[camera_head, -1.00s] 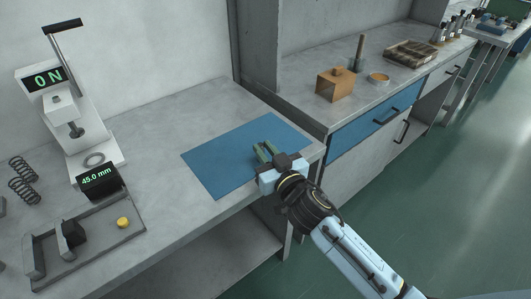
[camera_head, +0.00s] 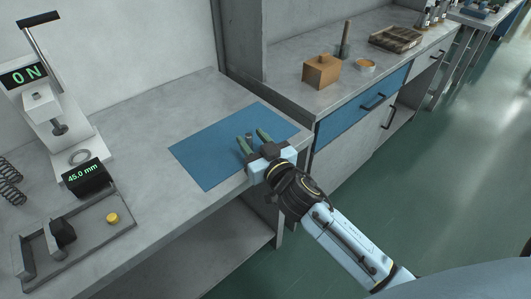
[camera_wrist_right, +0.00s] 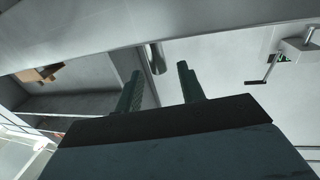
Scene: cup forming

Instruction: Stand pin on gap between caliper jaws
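The caliper (camera_head: 88,241) lies at the lower left of the bench in the head view. It has a grey jaw (camera_head: 29,263), a black sliding jaw (camera_head: 62,233), a yellow knob (camera_head: 112,218) and a 45.0 mm display (camera_head: 84,176). A gap shows between the jaws. My right gripper (camera_head: 253,137) is open over the blue mat (camera_head: 205,160). A small grey cylinder, likely the pin (camera_wrist_right: 157,58), shows between its fingers in the right wrist view; I cannot tell whether it touches the mat. My left gripper is not in view.
A press with an ON display (camera_head: 24,74) stands behind the caliper, with springs (camera_head: 9,182) at its left. The bench between caliper and mat is clear.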

